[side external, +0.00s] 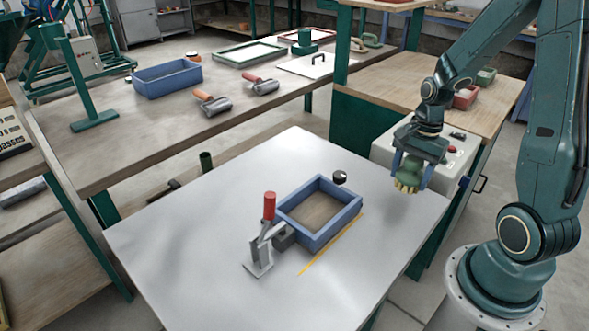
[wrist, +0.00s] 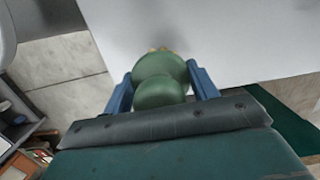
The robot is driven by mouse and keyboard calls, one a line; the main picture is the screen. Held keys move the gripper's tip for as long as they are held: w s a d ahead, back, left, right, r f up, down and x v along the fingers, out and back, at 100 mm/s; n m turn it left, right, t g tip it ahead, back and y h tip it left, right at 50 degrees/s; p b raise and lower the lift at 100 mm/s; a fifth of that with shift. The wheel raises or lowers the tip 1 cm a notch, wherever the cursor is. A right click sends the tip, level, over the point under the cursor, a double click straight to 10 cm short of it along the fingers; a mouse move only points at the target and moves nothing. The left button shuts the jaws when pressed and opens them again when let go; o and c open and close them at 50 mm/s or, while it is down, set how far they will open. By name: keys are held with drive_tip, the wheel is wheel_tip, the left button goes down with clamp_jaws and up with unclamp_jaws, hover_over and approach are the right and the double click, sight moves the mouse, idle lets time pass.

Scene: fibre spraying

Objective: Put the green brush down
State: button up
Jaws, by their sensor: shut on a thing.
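My gripper (side external: 412,168) is shut on the green brush (side external: 413,169), above the right corner of the white table (side external: 200,240). The brush has a rounded green body and pale bristles that point down, apart from the table top. In the wrist view the green brush (wrist: 160,82) sits between the two blue fingers of my gripper (wrist: 161,80). Only a bit of its bristles shows past the green body there.
A blue frame (side external: 290,207) lies on the white table, beside a clamp with a red handle (side external: 269,205). A small black knob (side external: 340,177) and a yellow strip (side external: 330,245) are close by. A grey control box (side external: 455,150) stands behind the brush. The table's front left is clear.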

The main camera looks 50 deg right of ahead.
sight(407, 185)
drive_tip(key=shift+f, duration=1.85)
drive_tip(key=shift+f, duration=0.15)
drive_tip(key=o, duration=1)
drive_tip(key=shift+o, duration=0.2)
drive_tip(key=shift+d+r, duration=0.25)
drive_tip(key=shift+r, duration=1.8)
drive_tip(key=shift+d+r, duration=0.2)
drive_tip(key=shift+r, duration=1.85)
drive_tip(key=shift+d+r, duration=0.25)
drive_tip(key=shift+r, duration=1.8)
